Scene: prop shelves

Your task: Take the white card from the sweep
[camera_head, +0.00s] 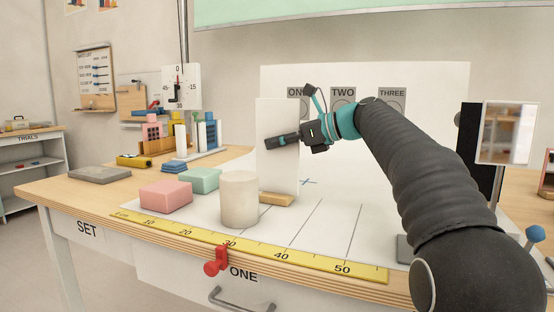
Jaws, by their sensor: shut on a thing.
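The white card (278,115) stands upright with a wooden foot (277,199) at its base, over the white sweep (335,215). My gripper (270,144) comes in from the right across the card's middle and is shut on it. The fingertips show dark against the card's face. I cannot tell whether the foot touches the sweep. The sweep covers the table and rises behind as a backdrop.
A cream cylinder (239,199) stands just left of the card, with a pink block (166,196) and a green block (199,180) farther left. A yellow ruler (260,250) runs along the front edge. A mirror (507,132) stands at right.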

